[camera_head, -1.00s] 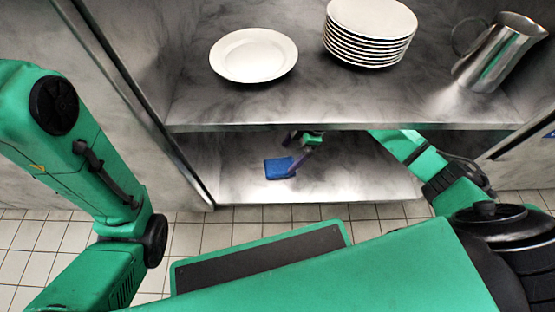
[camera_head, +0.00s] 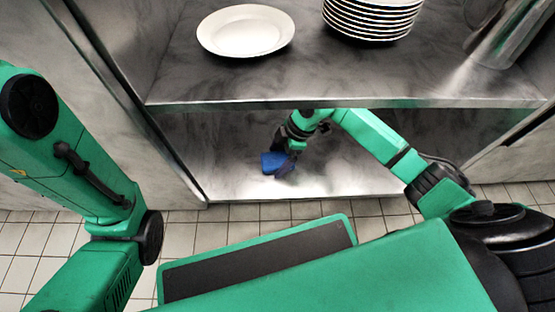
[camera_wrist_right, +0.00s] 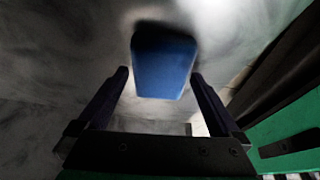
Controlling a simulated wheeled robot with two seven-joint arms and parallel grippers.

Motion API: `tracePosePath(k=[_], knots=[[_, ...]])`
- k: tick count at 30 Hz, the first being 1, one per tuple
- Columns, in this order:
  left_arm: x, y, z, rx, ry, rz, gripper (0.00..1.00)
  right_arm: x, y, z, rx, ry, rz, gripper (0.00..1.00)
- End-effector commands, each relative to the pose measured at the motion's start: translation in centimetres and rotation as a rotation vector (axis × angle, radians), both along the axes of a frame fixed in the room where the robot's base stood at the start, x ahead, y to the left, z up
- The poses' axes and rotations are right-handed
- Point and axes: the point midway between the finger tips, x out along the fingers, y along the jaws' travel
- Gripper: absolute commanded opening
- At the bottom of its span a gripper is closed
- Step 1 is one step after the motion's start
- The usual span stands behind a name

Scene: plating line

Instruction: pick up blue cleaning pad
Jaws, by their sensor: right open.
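The blue cleaning pad (camera_head: 272,162) lies on the lower metal shelf (camera_head: 340,178), under the upper shelf. In the right wrist view the pad (camera_wrist_right: 163,66) shows just beyond the fingertips, between their lines. My right gripper (camera_head: 284,170) is at the pad's right side in the head view, partly overlapping it. In the right wrist view the right gripper (camera_wrist_right: 158,76) is open, with a finger on each side and nothing held. Whether a finger touches the pad I cannot tell. My left arm stands at the left, and its gripper is out of view.
The upper shelf (camera_head: 300,95) overhangs the pad and my right forearm. It bears a white plate (camera_head: 246,31), a plate stack (camera_head: 371,18) and a metal pitcher (camera_head: 500,38). The cabinet's side wall stands left of the pad. The lower shelf is clear around the pad.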

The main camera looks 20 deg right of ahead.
Motion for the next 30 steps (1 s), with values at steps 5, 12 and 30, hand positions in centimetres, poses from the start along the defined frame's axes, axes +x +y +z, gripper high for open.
tracePosePath(k=[5,12,30], knots=[[-0.01,0.00,0.33,0.000,0.000,0.000,0.65,-0.04,0.03,-0.13,0.000,0.001,0.000,1.00],[0.01,0.01,0.31,0.000,0.000,0.000,0.65,-0.03,0.02,-0.26,0.000,0.000,0.000,1.00],[0.05,0.03,-0.26,-0.001,0.001,0.001,0.65,0.00,0.01,-0.21,0.000,0.000,0.001,0.26]])
